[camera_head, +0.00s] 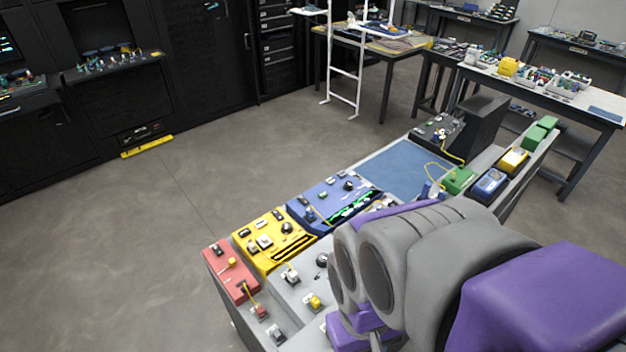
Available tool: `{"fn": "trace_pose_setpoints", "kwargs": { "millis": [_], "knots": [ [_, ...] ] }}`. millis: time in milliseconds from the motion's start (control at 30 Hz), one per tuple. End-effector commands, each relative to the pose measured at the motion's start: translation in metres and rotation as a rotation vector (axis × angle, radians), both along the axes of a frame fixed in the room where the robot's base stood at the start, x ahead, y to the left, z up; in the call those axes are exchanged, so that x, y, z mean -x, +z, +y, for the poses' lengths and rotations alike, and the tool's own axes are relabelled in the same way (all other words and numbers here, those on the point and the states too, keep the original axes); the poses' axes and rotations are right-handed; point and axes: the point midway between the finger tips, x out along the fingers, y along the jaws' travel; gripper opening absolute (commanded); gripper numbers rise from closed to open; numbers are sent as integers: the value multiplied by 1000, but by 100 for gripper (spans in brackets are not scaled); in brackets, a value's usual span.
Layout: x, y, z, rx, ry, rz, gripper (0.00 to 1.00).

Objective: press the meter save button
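No label for the meter or its save button is readable. A blue instrument (318,192) with a lit green trace stands on the grey bench, with small knobs and switches on top. A smaller blue handheld device (489,184) with a light screen lies in the right-hand tray; either could be the meter. My purple and grey arm covers the bench's lower right. A purple part at its lower end, probably my gripper (345,335), is low over the bench near the bottom edge. Its fingertips are hidden or cut off, and no contact with a button shows.
A yellow box (272,240) and a red box (231,272) stand left of the blue instrument. A blue mat (405,168) lies behind it, with a black unit (437,131) at its far end. Yellow cables cross the bench. The floor to the left is clear.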

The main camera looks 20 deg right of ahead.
Motion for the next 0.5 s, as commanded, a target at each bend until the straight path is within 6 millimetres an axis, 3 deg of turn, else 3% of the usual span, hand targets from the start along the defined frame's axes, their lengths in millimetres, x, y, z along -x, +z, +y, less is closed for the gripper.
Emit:
{"fn": "trace_pose_setpoints", "kwargs": {
  "millis": [67,433,500],
  "knots": [
    [0,0,0,0,0,0,35],
    [0,0,0,0,0,0,0],
    [0,0,0,0,0,0,0]
  ]
}}
